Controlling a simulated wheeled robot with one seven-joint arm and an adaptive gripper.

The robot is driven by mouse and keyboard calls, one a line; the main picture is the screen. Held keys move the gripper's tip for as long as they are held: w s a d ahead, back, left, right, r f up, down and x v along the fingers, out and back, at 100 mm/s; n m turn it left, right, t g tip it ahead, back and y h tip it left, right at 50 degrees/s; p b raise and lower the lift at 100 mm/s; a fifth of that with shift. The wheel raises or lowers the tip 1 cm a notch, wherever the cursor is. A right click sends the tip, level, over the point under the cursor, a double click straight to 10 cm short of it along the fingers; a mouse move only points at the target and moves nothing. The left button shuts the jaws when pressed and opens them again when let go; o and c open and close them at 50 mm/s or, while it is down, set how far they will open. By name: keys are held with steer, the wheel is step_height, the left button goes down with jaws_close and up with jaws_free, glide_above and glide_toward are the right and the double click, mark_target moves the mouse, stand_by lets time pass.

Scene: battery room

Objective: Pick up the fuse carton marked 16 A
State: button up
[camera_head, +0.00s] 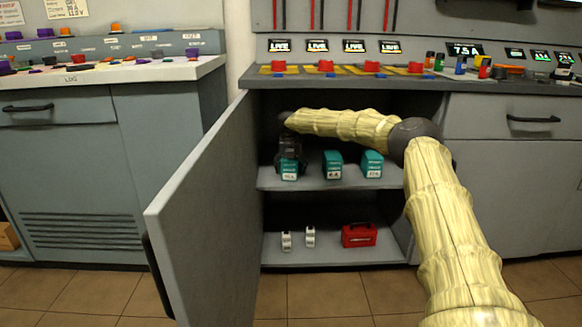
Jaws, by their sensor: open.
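Three teal cartons with white labels stand in a row on the upper shelf of the open cabinet. The left carton (289,173) has a small label that I cannot read surely. The middle carton (333,166) seems to read 6 A. The right carton (372,164) has a label too small to read surely. My gripper (290,158) is open at the left carton, its dark fingers over the carton's upper part. I cannot tell whether they touch it. My arm hides part of the cabinet's upper inside.
The cabinet door (205,215) stands open on the left. The upper shelf (310,183) has gaps between the cartons. Two small white items (298,238) and a red case (359,235) sit on the lower shelf. The counter (340,84) above carries red knobs.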

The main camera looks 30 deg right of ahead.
steer(key=c, duration=1.2)
steer(key=shift+b, duration=0.55)
